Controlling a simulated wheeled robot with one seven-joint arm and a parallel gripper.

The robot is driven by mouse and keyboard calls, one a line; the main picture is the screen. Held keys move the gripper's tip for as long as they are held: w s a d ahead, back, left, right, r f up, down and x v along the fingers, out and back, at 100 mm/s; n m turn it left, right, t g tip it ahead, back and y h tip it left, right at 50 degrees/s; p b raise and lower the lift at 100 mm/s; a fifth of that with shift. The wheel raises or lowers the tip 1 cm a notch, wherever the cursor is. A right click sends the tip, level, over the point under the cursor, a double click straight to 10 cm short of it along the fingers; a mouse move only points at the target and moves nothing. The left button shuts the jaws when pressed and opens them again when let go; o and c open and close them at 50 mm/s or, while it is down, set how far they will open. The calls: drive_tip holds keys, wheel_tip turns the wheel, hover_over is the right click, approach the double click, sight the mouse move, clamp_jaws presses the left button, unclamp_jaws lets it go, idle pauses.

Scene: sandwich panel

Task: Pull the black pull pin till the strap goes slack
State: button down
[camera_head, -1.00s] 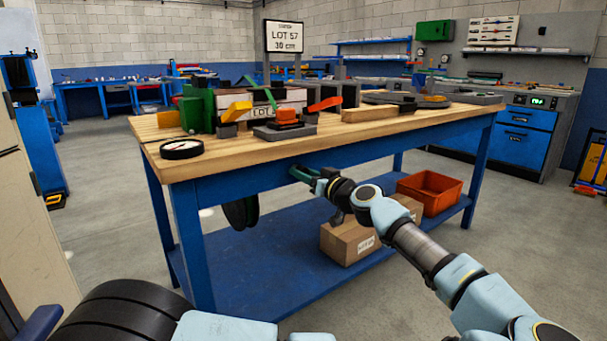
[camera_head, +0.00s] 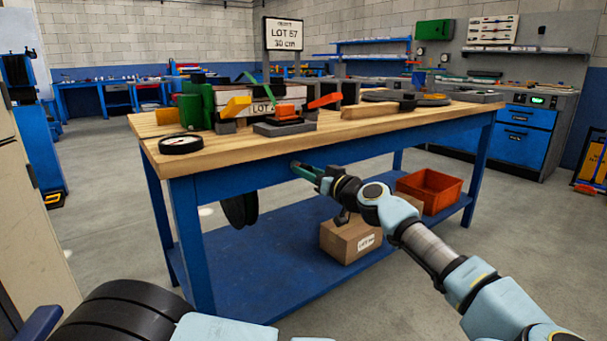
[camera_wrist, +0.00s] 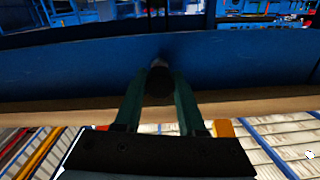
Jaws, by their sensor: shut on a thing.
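The black pull pin (camera_wrist: 159,79) shows in the wrist view as a dark round knob at the blue face of the bench rail. My gripper (camera_wrist: 160,88) is shut on it, with one green finger on each side. In the head view my gripper (camera_head: 298,168) is at the front rail, below the bench top. The pin is mostly hidden there by the fingers. Thin green strips (camera_head: 268,96) show by the white stack (camera_head: 258,92) on the bench; I cannot tell whether they are the strap or how tight it is.
The wooden bench top (camera_head: 235,148) overhangs close above my gripper. A round gauge (camera_head: 181,144) lies at its left corner. Orange-handled clamps (camera_head: 285,112) stand on top. A cardboard box (camera_head: 348,238) and an orange bin (camera_head: 432,189) are on the lower shelf, below my arm.

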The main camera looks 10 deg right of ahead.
drive_tip(key=shift+s+d, duration=0.2)
drive_tip(key=shift+s, duration=0.1)
drive_tip(key=shift+c, duration=2.4)
unclamp_jaws()
drive_tip(key=v, duration=1)
drive_tip(key=shift+s+d, duration=0.2)
drive_tip(key=shift+s, duration=0.15)
